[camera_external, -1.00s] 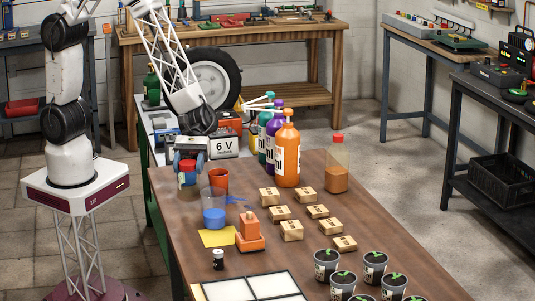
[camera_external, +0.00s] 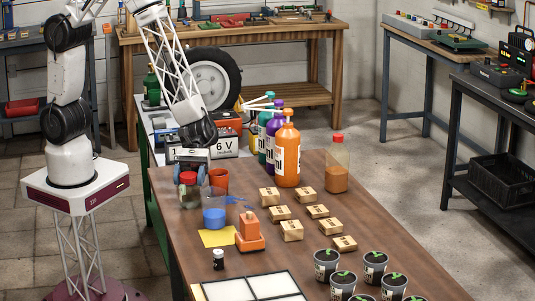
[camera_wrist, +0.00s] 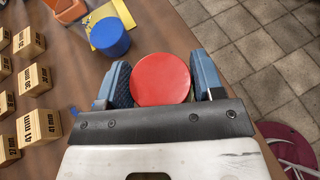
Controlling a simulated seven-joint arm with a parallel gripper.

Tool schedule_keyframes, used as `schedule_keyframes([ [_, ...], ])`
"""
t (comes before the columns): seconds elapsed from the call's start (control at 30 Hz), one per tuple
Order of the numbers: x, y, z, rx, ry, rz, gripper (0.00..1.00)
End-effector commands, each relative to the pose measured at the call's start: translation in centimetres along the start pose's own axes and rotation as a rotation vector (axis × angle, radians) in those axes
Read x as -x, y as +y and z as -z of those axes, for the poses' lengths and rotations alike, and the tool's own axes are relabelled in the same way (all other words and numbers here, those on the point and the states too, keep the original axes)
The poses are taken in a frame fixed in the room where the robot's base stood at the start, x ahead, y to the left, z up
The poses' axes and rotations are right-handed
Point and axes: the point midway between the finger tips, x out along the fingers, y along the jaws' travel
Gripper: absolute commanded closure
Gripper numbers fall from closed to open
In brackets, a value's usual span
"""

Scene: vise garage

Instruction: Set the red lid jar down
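The red lid jar (camera_external: 189,196) is upright, with a clear body and a red lid, near the left edge of the brown table (camera_external: 300,232). Its base is at or just above the tabletop; I cannot tell if it touches. My gripper (camera_external: 190,172) points down over it, with a blue finger on each side of the lid. In the wrist view, the lid (camera_wrist: 161,79) fills the gap between my gripper's fingers (camera_wrist: 161,84), which appear shut on the jar. The body is hidden under the lid there.
Tall bottles (camera_external: 287,158) stand behind to the right. Several wooden blocks (camera_external: 292,231) occupy the middle. The table's left edge is near.

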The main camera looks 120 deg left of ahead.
Motion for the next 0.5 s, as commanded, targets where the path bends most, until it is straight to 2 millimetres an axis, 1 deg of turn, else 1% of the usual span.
schedule_keyframes([
  [0.03, 0.01, -0.01, -0.01, 0.000, 0.000, 0.000, 0.30],
  [0.1, 0.01, -0.01, -0.01, 0.000, 0.000, 0.000, 0.20],
  [0.13, 0.01, -0.01, -0.01, 0.000, 0.000, 0.000, 0.17],
  [0.5, 0.08, 0.01, -0.20, -0.001, 0.000, 0.000, 0.17],
])
